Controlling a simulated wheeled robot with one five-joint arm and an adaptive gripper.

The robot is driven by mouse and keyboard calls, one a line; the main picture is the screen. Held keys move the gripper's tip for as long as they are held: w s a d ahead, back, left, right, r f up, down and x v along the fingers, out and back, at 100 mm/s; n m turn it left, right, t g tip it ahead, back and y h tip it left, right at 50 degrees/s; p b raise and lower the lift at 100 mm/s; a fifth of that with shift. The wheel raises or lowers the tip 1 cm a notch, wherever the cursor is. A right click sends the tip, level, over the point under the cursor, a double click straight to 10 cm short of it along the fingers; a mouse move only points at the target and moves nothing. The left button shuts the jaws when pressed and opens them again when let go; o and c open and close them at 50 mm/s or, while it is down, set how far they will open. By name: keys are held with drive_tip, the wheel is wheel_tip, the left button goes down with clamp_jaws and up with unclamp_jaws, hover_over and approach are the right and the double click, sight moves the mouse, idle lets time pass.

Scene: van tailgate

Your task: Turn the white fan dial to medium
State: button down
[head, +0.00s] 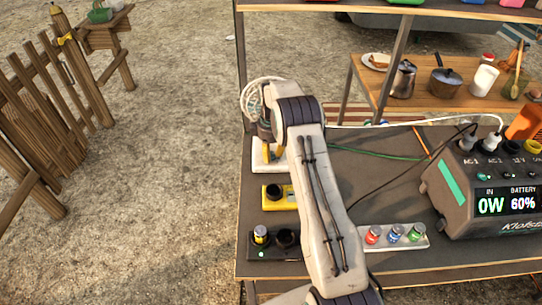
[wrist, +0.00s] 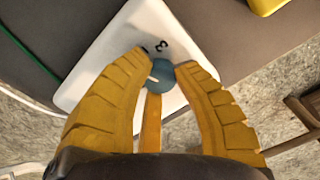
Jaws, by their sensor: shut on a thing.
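The white fan panel (wrist: 108,68) lies flat on the tabletop. Its round blue-grey dial (wrist: 159,73) has a short white pointer line on its left side in the wrist view. A dark "3" is printed just above the dial there; other marks are hidden by my fingers. My gripper (wrist: 163,64) has its yellow fingers shut on the dial from both sides. In the head view the panel (head: 258,165) shows at the table's left edge, with my gripper (head: 268,153) over it and the dial hidden.
A yellow box with a black knob (head: 273,192) and a dark box with two round posts (head: 287,239) stand nearer. A tray of coloured knobs (head: 412,236) and a power station (head: 480,190) are to the right. Cables cross the table. Open ground lies left.

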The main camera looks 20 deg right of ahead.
drive_tip(key=shift+s+f+m, duration=0.1)
drive_tip(key=shift+f+m, duration=0.05)
drive_tip(key=shift+m, duration=1.15)
drive_tip(key=shift+b, duration=0.3)
drive_tip(key=c, duration=0.9)
unclamp_jaws()
